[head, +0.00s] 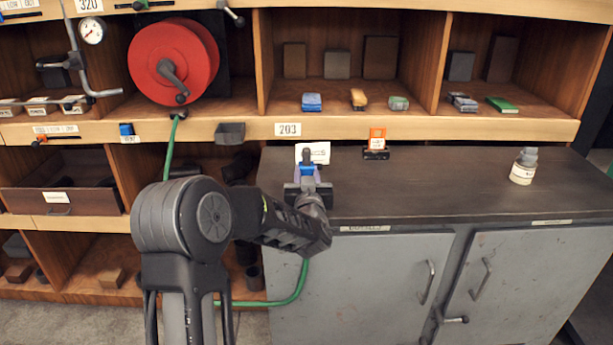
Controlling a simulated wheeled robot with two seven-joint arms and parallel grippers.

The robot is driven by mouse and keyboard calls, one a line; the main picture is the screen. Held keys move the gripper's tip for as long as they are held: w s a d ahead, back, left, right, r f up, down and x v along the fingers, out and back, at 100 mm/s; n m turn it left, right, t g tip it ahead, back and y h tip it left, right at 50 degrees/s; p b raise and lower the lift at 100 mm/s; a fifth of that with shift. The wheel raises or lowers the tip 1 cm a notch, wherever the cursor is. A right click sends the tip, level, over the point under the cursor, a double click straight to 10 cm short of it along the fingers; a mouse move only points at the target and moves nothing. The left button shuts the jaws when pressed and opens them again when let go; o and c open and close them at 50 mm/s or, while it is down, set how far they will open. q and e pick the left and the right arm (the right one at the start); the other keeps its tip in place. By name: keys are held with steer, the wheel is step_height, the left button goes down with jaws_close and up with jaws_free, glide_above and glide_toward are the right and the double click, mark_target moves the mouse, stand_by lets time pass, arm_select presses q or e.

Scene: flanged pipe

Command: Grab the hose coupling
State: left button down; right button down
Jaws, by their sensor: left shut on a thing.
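My left arm comes in from below left and reaches to the front edge of the grey cabinet top. My left gripper (307,187) is at that edge, pointing away from me, and is shut on a small blue and dark fitting (307,170), which looks like the hose coupling. The gripper hides part of it. A green hose (292,297) hangs from the red reel (167,62), passes behind my arm, loops low and rises toward the gripper. Its join to the fitting is hidden. My right gripper is not in view.
The cabinet top (450,185) is mostly clear. On it are a white card (318,150) behind the gripper, an orange-topped stand (376,145) and a labelled bottle (523,168) at right. Wooden shelves (350,125) rise behind. Cabinet doors with handles (427,282) face me.

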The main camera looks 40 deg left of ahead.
mark_target(306, 148)
arm_select(q)
step_height(306, 148, up, 10)
steer(key=shift+r, duration=0.1)
stand_by(0.5)
stand_by(0.5)
